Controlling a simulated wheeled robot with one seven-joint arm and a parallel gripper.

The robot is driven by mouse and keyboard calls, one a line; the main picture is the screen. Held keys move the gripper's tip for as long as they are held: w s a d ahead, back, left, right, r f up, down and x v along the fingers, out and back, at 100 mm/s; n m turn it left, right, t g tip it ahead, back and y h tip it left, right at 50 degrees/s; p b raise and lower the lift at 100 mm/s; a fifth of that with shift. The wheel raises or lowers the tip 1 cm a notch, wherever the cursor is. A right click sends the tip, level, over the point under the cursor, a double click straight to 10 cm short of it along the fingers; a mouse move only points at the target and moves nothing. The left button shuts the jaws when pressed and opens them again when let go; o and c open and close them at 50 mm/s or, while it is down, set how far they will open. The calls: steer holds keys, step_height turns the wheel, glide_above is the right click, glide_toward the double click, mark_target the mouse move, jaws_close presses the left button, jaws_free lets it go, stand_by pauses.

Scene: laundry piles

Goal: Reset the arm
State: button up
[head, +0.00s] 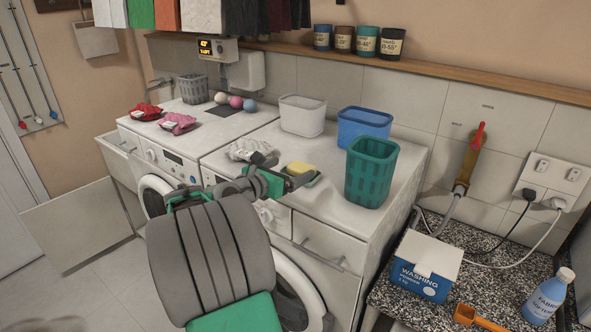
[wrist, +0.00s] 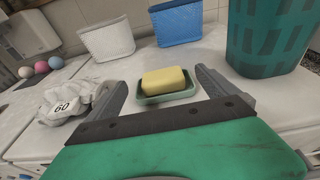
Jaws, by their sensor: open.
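My gripper (head: 279,182) is over the front part of the right washing machine top (head: 262,141). In the wrist view my gripper (wrist: 160,88) is open, with its two grey fingers apart and nothing held between them. A yellow soap bar (wrist: 164,80) in a green dish (wrist: 166,97) lies just beyond the fingers, and it also shows in the head view (head: 300,168). A crumpled grey-white cloth tagged 60 (wrist: 68,101) lies to the left of the fingers. My arm hides part of the machine front.
A white basket (head: 303,116), a blue basket (head: 364,127) and a tall green basket (head: 371,172) stand behind and right of my gripper. Red cloth (head: 145,111) and pink cloth (head: 177,123) lie on the left machine. A washing powder box (head: 426,266) stands on the speckled counter.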

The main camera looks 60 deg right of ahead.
steer(key=shift+v, duration=1.9)
